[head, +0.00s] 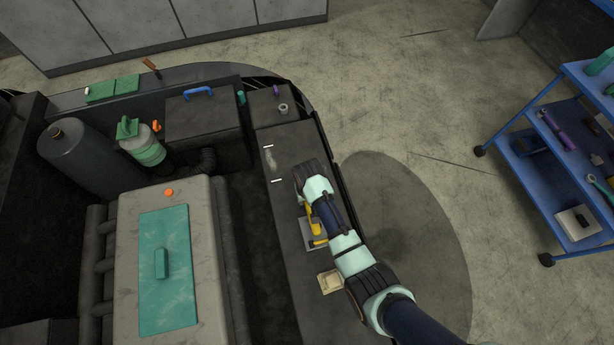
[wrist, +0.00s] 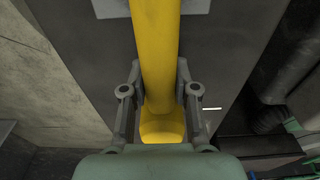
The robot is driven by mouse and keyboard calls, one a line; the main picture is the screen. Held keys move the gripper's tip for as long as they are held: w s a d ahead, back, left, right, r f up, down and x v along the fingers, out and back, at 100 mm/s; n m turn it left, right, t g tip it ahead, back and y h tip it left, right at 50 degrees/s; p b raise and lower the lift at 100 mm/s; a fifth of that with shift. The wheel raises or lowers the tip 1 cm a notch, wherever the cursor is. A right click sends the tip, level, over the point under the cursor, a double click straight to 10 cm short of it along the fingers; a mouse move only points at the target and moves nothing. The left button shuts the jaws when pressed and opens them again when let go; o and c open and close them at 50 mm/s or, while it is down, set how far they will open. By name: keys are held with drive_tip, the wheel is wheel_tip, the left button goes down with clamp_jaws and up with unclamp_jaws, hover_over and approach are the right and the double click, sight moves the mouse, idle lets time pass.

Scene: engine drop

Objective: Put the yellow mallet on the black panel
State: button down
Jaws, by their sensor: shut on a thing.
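The yellow mallet (head: 317,229) shows in the head view beside my forearm, over the right side of the engine bay. In the wrist view its yellow handle (wrist: 157,45) runs from the top edge down between my fingers. My gripper (wrist: 160,92) is shut on it. In the head view my gripper is largely hidden under my wrist. The long black panel (head: 285,165) lies beneath, along the right side of the bay. It also shows in the wrist view (wrist: 215,60). I cannot tell whether the mallet touches the panel.
A light grey plate (head: 307,240) lies under the mallet, and a small beige block (head: 329,281) sits nearer the front. White marks (head: 268,147) show on the panel's far part. The grey engine cover (head: 205,230) is left. A blue cart (head: 530,175) with tools stands at far right.

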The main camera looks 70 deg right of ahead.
drive_tip(key=c, duration=0.9)
unclamp_jaws()
drive_tip(key=r+p, duration=0.1)
drive_tip(key=r, duration=0.3)
drive_tip(key=r+p, duration=0.1)
drive_tip(key=r, duration=0.3)
drive_tip(key=a+r+p, duration=0.1)
drive_tip(key=r, duration=0.3)
drive_tip(key=shift+s, duration=0.25)
drive_tip(key=shift+w+r, duration=0.1)
drive_tip(key=w+a+r+n+t+h, duration=0.2)
drive_tip(key=w+a+r+n+t, duration=0.5)
drive_tip(key=w+a+r, duration=0.95)
drive_tip(key=s+a+r+n+t+y, duration=0.1)
drive_tip(key=a+r+n+t+y, duration=0.15)
drive_tip(key=a+r, duration=0.5)
drive_tip(key=s+a+r+n+t+y, duration=0.1)
drive_tip(key=a+r+n+t, duration=0.2)
drive_tip(key=a, duration=0.8)
drive_tip(key=shift+m+h, duration=0.25)
drive_tip(key=shift+m, duration=0.1)
drive_tip(key=r+p, duration=1.9)
drive_tip(key=r, duration=0.1)
drive_tip(key=shift+s+d+p, duration=0.1)
drive_tip(key=shift+d+p, duration=0.25)
